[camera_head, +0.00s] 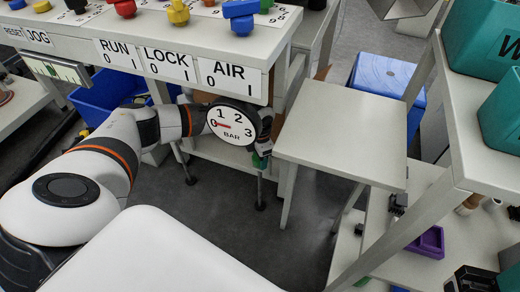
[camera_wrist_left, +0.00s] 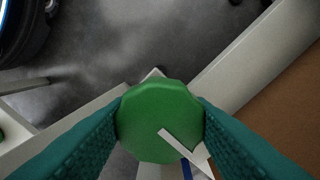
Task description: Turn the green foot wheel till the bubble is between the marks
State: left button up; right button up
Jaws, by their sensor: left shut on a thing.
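The green foot wheel (camera_wrist_left: 158,115) fills the middle of the left wrist view, with a white pointer strip across its lower part. My left gripper (camera_wrist_left: 160,128) is shut on it, one teal finger pressed on each side. In the head view only a small bit of the green wheel (camera_head: 259,161) shows below my left gripper (camera_head: 263,147), under the front right corner of the panel table. A level vial (camera_head: 55,69) with a yellow-green tube and dark marks hangs at the panel's left end. Its bubble is too small to place. My right gripper is out of view.
A round pressure gauge (camera_head: 232,124) overlaps my left wrist. The panel table (camera_head: 190,34) carries several coloured knobs above. A pale side table (camera_head: 345,130) stands close right of the gripper, with a blue bin (camera_head: 388,75) behind it. Open floor (camera_head: 225,205) lies in front.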

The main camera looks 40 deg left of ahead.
pick_arm(q)
jog(key=o, duration=1)
notch_tip(320, 180, up, 8)
jog(key=p, duration=0.3)
jog(key=shift+f, duration=0.2)
jog(key=shift+s+f, duration=0.1)
